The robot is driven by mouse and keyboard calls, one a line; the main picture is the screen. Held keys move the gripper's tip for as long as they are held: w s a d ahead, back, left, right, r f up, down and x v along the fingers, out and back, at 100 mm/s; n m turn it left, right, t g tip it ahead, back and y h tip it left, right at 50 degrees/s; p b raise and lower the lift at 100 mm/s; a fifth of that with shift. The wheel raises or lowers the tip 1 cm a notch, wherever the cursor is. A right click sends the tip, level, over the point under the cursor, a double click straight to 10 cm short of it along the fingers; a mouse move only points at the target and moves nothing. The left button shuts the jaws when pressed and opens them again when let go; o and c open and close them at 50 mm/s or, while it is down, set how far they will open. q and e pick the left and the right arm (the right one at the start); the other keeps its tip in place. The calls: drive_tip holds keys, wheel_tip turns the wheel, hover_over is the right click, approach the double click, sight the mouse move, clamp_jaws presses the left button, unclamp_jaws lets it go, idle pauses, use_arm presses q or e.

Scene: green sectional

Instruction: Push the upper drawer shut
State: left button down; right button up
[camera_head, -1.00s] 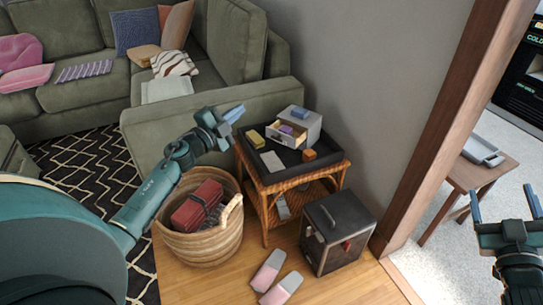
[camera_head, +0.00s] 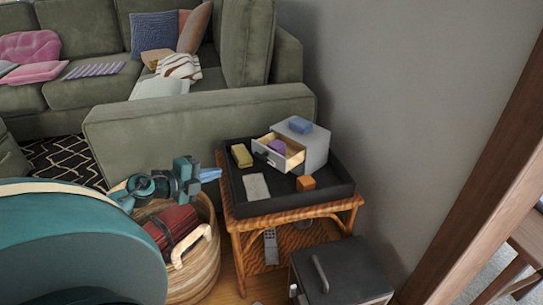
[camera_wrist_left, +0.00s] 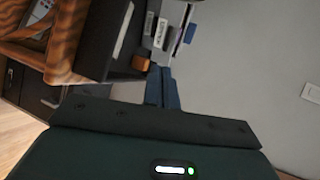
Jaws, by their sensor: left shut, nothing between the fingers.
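A small light grey drawer box (camera_head: 317,150) stands at the back of a black tray on the wicker side table. A blue item (camera_head: 300,125) lies on top of the box. My left gripper (camera_head: 210,175) is shut and empty, left of the tray and apart from the drawer. Its fingers (camera_wrist_left: 162,88) also show in the left wrist view, pointing toward the tray and box. My right gripper is out of view.
The black tray (camera_head: 305,203) also holds a yellow block (camera_head: 242,155), a pale card (camera_head: 256,187) and an orange block (camera_head: 306,183). A woven basket (camera_head: 205,262) stands left of the table, a dark cabinet (camera_head: 350,272) in front. The grey wall rises close on the right.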

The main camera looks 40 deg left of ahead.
use_arm(q)
drive_tip(key=r+b+x, duration=0.1)
drive_tip(key=b+x, duration=0.4)
drive_tip(key=x, duration=0.9)
drive_tip(key=shift+w, duration=0.3)
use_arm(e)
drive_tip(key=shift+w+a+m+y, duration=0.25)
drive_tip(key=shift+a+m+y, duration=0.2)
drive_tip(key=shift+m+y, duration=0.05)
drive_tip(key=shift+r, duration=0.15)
